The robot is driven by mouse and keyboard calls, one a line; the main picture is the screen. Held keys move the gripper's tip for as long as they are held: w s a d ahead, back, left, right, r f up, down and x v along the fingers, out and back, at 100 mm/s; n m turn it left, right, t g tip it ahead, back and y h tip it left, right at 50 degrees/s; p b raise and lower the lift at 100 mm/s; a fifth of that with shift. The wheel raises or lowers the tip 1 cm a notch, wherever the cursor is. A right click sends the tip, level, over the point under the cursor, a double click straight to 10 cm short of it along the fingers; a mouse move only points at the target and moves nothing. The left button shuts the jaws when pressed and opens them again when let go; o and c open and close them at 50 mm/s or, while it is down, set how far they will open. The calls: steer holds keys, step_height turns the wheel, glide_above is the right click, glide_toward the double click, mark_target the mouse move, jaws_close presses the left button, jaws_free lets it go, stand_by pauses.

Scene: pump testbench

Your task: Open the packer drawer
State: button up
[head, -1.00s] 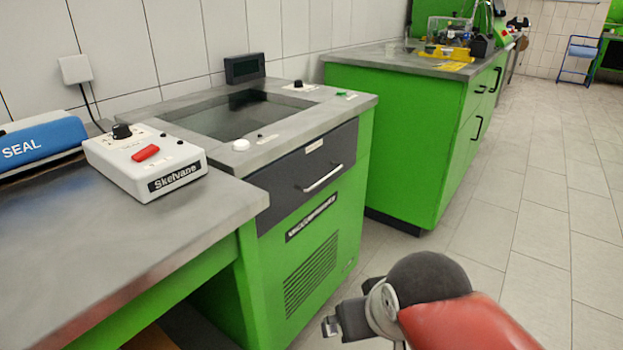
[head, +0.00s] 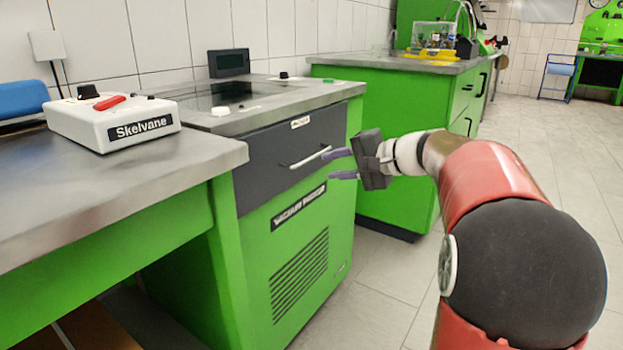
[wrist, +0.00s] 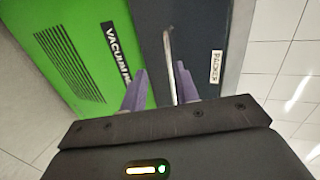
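The packer drawer (head: 263,167) is a dark grey front panel at the top of the green vacuum packer cabinet (head: 292,248). It looks shut. Its silver bar handle (head: 311,157) runs across the drawer front; in the wrist view the drawer (wrist: 196,40) carries a "PACKER" label (wrist: 216,66). My gripper (head: 340,164) is open in front of the drawer, its purple fingers pointing at the handle's right end. In the wrist view the handle (wrist: 181,68) shows ahead of my open fingers (wrist: 162,88), closer to the right finger. Contact with the handle cannot be told.
A grey worktop (head: 110,190) with a white Skelvane box (head: 112,120) stands at left. Another green cabinet (head: 390,140) with a grey top stands behind the packer. The tiled floor (head: 540,155) to the right is clear.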

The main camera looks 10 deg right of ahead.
mark_target(315, 157)
steer(key=shift+m+t+y, duration=0.3)
steer(key=shift+m+t, duration=0.2)
steer(key=shift+t, duration=0.3)
steer(key=w, duration=0.3)
steer(key=w+a+f, duration=0.1)
steer(key=w, duration=0.5)
steer(key=shift+a+f+b, duration=0.25)
steer(key=shift+a+b, duration=0.05)
steer(key=shift+b, duration=0.05)
steer(key=shift+s, duration=0.1)
jaws_close()
